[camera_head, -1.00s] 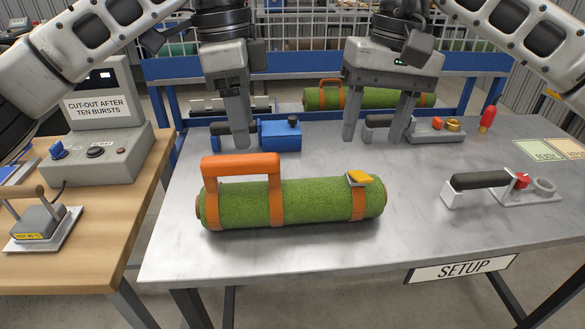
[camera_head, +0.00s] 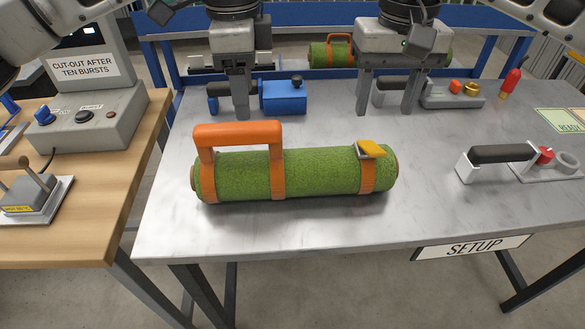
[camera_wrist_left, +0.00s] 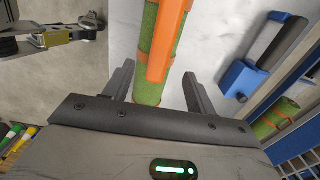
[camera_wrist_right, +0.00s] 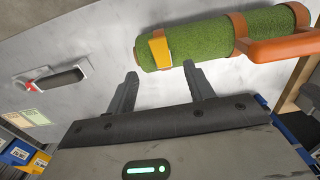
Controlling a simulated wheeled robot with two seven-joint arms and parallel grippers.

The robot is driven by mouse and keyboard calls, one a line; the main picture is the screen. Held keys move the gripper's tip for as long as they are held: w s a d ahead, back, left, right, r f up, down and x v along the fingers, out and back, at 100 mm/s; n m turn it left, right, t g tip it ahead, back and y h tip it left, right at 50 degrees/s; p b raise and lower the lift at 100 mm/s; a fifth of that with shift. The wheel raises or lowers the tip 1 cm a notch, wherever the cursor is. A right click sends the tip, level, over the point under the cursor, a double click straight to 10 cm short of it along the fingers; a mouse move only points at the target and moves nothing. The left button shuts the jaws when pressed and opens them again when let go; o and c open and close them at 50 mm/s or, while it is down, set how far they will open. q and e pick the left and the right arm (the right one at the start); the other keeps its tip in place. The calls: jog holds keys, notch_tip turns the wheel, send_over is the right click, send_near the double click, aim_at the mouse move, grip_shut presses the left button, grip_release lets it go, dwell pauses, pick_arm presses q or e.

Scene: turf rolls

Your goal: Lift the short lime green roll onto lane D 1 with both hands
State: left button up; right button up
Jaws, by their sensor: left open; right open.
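A short green turf roll (camera_head: 320,172) lies across the front of the metal table. It has orange straps, an orange handle (camera_head: 238,133) at its left part and a yellow clasp (camera_head: 371,149) near its right end. My left gripper (camera_head: 240,112) is open and empty, in the air beyond the handle; the left wrist view shows the roll (camera_wrist_left: 148,50) ahead of its fingers. My right gripper (camera_head: 386,110) is open and empty beyond the roll's right end; the right wrist view shows the roll (camera_wrist_right: 200,42) ahead. I cannot make out lane D 1.
A blue block tool (camera_head: 284,97) stands behind the roll. A black-handled tool (camera_head: 502,153) and a red-tipped item (camera_head: 510,83) are on the right. Another green roll (camera_head: 325,55) lies at the back. A wooden bench (camera_head: 110,225) with a control box (camera_head: 88,130) adjoins on the left.

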aim_at(250, 139)
pick_arm(q)
notch_tip(250, 139, down, 10)
jog(key=shift+f, duration=0.1)
pick_arm(e)
notch_tip(250, 139, down, 10)
jog(key=shift+f, duration=0.1)
pick_arm(q)
grip_shut()
pick_arm(e)
grip_shut()
